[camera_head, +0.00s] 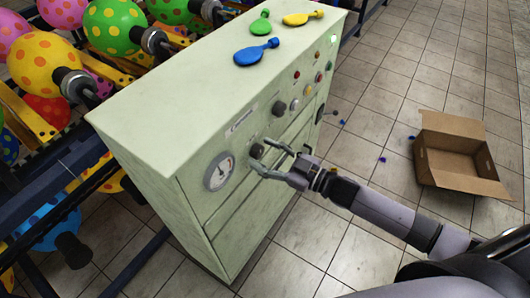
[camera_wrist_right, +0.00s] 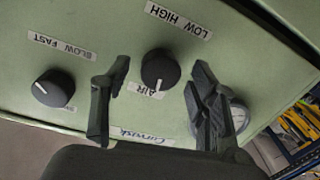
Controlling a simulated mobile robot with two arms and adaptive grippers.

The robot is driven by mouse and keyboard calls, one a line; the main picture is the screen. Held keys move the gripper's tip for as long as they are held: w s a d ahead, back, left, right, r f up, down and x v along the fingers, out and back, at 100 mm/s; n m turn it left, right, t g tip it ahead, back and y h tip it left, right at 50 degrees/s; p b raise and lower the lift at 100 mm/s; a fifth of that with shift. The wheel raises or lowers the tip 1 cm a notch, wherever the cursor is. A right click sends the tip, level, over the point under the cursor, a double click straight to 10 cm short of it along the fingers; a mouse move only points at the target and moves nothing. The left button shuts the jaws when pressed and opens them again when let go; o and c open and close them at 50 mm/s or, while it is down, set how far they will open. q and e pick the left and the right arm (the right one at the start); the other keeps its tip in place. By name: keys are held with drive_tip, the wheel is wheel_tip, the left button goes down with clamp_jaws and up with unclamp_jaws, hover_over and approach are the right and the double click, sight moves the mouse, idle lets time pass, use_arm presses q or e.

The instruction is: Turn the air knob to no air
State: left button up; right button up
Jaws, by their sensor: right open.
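The air knob (camera_wrist_right: 160,69) is round and black, on the pale green panel of the machine (camera_head: 235,85). In the right wrist view its white mark points down in the picture, towards the "AIR" label (camera_wrist_right: 148,92). A "LOW HIGH" label (camera_wrist_right: 178,19) lies on its other side. My right gripper (camera_head: 260,153) is open at the panel's front, its fingers to either side of the knob. The wrist view shows a gap between each finger and the knob; whether the tips touch the panel is unclear. My left gripper is not in view.
A second black knob marked "SLOW FAST" (camera_wrist_right: 50,88) is beside the air knob. A pressure gauge (camera_head: 219,172) is near the gripper. An open cardboard box (camera_head: 455,165) stands on the tiled floor.

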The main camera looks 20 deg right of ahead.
drive_tip(key=shift+w, duration=0.1)
drive_tip(key=shift+c, duration=0.3)
drive_tip(key=c, duration=1.1)
